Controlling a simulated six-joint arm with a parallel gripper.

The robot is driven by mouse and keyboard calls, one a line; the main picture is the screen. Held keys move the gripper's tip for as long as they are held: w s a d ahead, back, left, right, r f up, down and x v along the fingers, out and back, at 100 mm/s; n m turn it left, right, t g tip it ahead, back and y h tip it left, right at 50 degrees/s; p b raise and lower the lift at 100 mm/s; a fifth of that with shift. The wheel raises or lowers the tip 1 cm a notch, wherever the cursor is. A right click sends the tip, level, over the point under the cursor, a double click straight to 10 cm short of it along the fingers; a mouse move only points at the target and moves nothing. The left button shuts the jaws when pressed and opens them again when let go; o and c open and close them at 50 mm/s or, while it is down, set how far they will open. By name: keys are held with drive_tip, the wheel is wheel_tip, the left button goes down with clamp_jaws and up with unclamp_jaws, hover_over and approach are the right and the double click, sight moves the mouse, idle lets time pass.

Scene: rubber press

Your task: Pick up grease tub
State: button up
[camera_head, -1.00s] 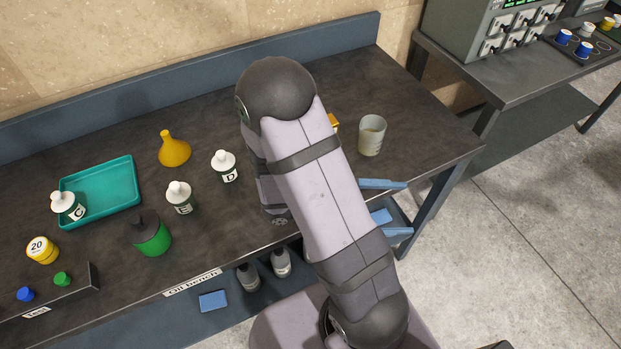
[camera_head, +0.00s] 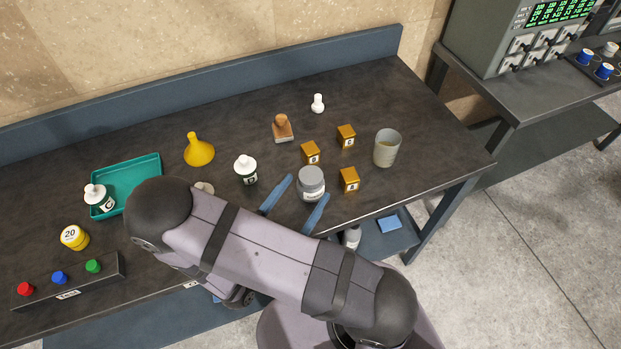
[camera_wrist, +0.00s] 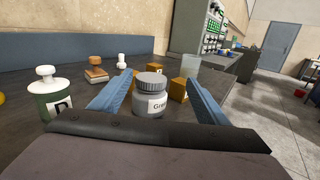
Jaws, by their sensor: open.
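The grease tub (camera_head: 311,186) is a grey, round tub with a ridged lid and a white label. It stands upright on the bench near the front edge. In the wrist view the tub (camera_wrist: 149,100) shows its label, which begins "Gre". My gripper (camera_head: 304,185) is open, with its two blue fingers low over the bench. The tub stands between or just beyond the fingertips; I cannot tell whether they touch it. In the wrist view my gripper (camera_wrist: 160,92) has one finger on each side of the tub, with room on both sides.
Small orange blocks (camera_head: 349,180) stand close to the tub's right and behind it. A translucent beaker (camera_head: 387,149) is further right. A stamp (camera_head: 283,129) and white piece (camera_head: 318,104) are behind. Bottle D (camera_head: 246,170) and a yellow funnel (camera_head: 199,151) are left.

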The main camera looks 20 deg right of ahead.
sight(306, 185)
drive_tip(key=shift+w+a+f+n+t+y, duration=0.2)
drive_tip(key=shift+a+f+n+t+y, duration=0.1)
drive_tip(key=shift+f+n+t+y, duration=0.45)
drive_tip(key=shift+p+x, duration=0.8)
drive_tip(key=shift+x, duration=0.6)
drive_tip(key=shift+p+x, duration=0.4)
drive_tip(key=shift+x, duration=0.7)
drive_tip(key=shift+r, duration=0.1)
drive_tip(key=c, duration=1.4)
